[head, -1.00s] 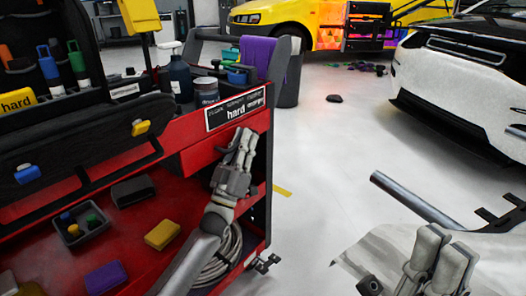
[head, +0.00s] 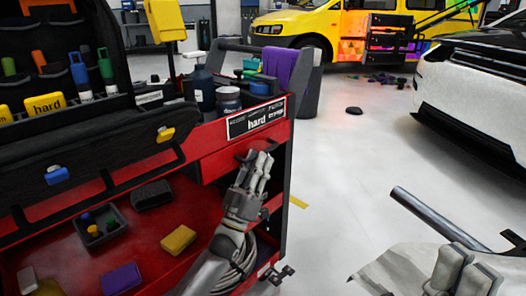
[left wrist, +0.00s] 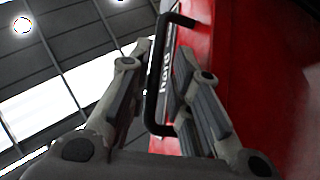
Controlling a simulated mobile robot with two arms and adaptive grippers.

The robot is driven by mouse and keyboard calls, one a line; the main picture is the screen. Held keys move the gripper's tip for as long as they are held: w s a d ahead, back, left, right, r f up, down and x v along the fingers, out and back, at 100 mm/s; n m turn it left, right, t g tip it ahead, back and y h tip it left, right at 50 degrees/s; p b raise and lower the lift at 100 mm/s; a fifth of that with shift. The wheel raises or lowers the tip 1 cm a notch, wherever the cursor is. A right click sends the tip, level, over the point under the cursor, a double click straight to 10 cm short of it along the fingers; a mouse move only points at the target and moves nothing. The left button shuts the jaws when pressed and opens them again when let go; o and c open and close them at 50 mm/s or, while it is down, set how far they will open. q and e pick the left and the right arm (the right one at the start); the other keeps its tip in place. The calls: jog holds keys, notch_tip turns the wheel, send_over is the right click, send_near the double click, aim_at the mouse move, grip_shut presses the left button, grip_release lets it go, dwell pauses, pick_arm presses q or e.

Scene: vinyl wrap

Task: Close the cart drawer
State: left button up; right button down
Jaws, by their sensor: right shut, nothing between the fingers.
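The red cart (head: 140,225) fills the left of the head view. Its drawer front (head: 215,163) is below the white "hard" label; how far the drawer stands out is unclear. My left gripper (head: 260,158) is at this front, below the label, partly hiding it and the handle. In the left wrist view, the black bar handle (left wrist: 152,85) stands on the red face, between the spread fingers of my left gripper (left wrist: 160,80). The fingers look open; contact with the handle is unclear. My right gripper (head: 468,262) is shut and empty at the lower right, away from the cart.
The cart top holds dark jars (head: 228,100) and a purple cloth (head: 288,70). A small tray (head: 122,232) and a yellow block (head: 178,240) lie on its lower shelf. A metal tube (head: 425,213) is at right.

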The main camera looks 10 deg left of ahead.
pick_arm(q)
jog(key=v, duration=0.8)
jog(key=shift+s, duration=0.15)
jog(key=shift+a+f, duration=0.1)
